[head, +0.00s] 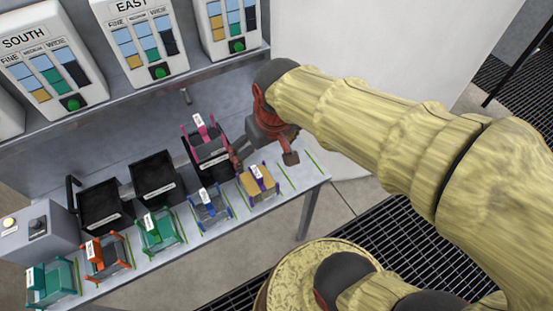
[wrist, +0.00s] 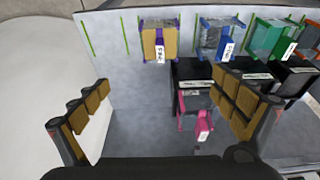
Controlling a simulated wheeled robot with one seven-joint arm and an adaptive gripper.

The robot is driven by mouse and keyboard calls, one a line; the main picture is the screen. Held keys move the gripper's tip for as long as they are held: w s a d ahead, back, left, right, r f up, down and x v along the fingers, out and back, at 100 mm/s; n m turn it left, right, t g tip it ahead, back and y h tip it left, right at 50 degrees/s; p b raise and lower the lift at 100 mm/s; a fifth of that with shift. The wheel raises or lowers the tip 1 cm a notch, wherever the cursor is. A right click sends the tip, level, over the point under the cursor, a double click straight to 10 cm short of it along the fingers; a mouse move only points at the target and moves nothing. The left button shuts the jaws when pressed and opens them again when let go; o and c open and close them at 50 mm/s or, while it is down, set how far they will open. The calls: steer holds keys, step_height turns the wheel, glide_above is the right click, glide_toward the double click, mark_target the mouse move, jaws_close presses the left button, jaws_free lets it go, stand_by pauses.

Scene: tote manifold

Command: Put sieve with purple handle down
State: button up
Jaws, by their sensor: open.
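The sieve with the purple handle (head: 258,183) stands in the front row on the grey bench, at the right end of the row. It has a tan body and a white tag, and in the wrist view it (wrist: 159,42) is at the top centre. My gripper (head: 264,158) is open and empty, behind and above this sieve and apart from it. The right finger is close to a pink-handled sieve (wrist: 196,122).
The pink sieve (head: 204,139) sits at the rightmost black bin. More black bins (head: 155,178) stand to its left. Blue (head: 209,207), green (head: 159,232) and orange (head: 107,257) sieves line the front edge. Bench right of the purple sieve is free, marked by green lines. Dispensers (head: 142,42) stand above.

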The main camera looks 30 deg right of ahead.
steer(key=s+r+t, duration=0.2)
steer(key=s+r, duration=0.3)
steer(key=s, duration=0.2)
steer(key=shift+s+r, duration=0.1)
stand_by(1.0)
